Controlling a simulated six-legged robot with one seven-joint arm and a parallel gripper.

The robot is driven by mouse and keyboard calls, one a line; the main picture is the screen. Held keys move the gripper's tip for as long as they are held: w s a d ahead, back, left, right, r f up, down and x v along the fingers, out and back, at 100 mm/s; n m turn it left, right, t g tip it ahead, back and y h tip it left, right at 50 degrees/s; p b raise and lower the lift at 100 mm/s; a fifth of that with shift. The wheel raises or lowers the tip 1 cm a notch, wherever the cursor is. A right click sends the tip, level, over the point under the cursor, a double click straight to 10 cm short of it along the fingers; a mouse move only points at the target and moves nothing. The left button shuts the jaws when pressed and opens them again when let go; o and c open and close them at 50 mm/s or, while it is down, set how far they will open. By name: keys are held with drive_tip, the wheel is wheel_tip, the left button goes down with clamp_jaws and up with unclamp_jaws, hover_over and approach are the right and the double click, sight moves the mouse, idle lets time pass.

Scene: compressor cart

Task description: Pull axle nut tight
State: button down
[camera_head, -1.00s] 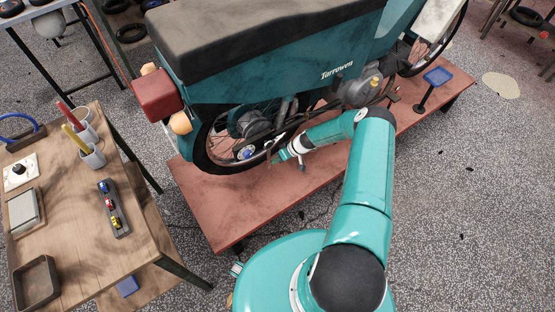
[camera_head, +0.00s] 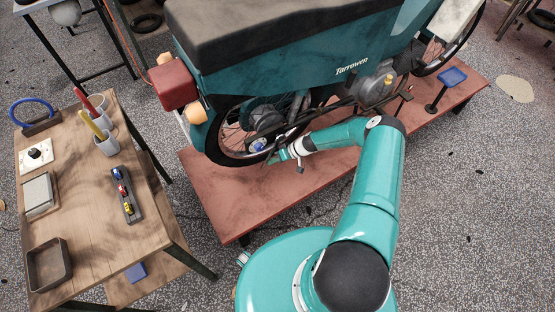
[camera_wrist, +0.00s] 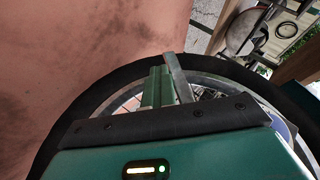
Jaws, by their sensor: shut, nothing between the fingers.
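The teal motorbike's rear wheel (camera_head: 226,142) stands over the red platform (camera_head: 215,185). A small blue part (camera_head: 257,145) shows at its hub; I cannot tell whether it is the axle nut. My gripper (camera_head: 272,159) is at the lower right of the hub, close to the wheel, shut and empty. In the wrist view the green fingers (camera_wrist: 157,86) are together in front of the tyre (camera_wrist: 90,98). A flat grey bar (camera_wrist: 178,75) lies right beside them; I cannot tell what it belongs to or whether it touches. The nut itself is not clearly seen in the wrist view.
A wooden table (camera_head: 85,215) at left holds cups with red and yellow handles, a dark tray (camera_head: 48,265) and a rack of small coloured pieces (camera_head: 126,196). A blue-topped stand (camera_head: 452,76) is on the platform at right. The platform's front is mostly clear.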

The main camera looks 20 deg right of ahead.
drive_tip(key=shift+s+a+r+y, duration=0.15)
drive_tip(key=shift+a+r+y, duration=0.1)
drive_tip(key=shift+a+y, duration=0.5)
drive_tip(key=shift+d, duration=0.1)
